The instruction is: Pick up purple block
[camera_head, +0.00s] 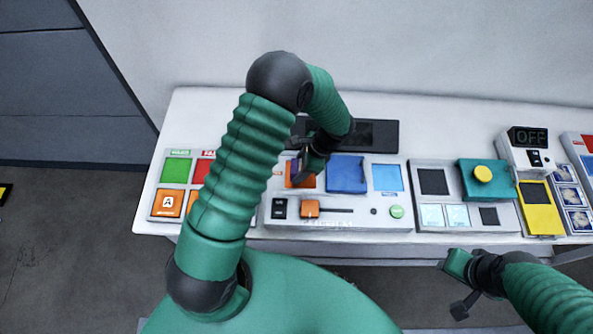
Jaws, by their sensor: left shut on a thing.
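My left gripper (303,172) reaches down over the orange square (296,181) on the white control panel. It is shut on a small dark purple block (295,167), which is mostly hidden by the fingers. I cannot tell whether the block touches the panel. My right gripper (458,286) is in front of the table at the lower right. Its fingers are apart and nothing shows between them.
The panel has an orange slider (310,208) and a green button (397,211). A teal box with a yellow button (483,173) stands further right. The white table (215,107) is bare at back left.

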